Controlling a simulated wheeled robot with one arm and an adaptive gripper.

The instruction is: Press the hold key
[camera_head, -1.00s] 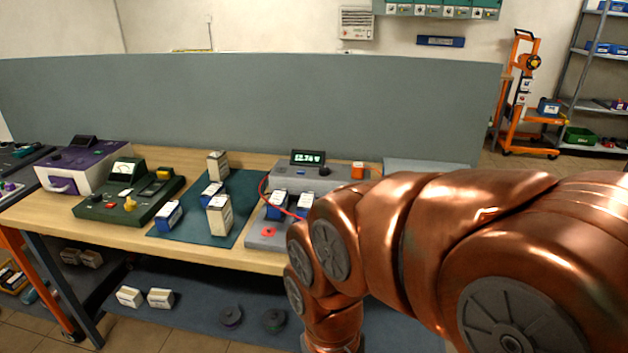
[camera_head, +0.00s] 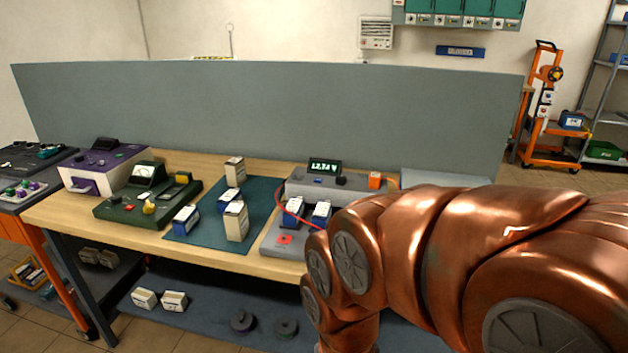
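No key can be read as "hold" at this size. A grey tester (camera_head: 325,189) with a lit green display (camera_head: 325,167) stands on the bench, with a dark knob, an orange block (camera_head: 374,180) and a red patch or key (camera_head: 285,239) on its front base. Two blue-and-white batteries (camera_head: 321,212) sit on it, with a red lead beside them. My copper arm reaches in from the right and hides the tester's right front. My gripper is out of view.
A dark green mat (camera_head: 205,238) holds several boxed batteries. A purple and white instrument (camera_head: 101,172) stands at the bench's left. A grey partition (camera_head: 270,110) rises behind. Boxes and dark discs lie on the lower shelf (camera_head: 205,325). An orange trolley (camera_head: 545,110) stands back right.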

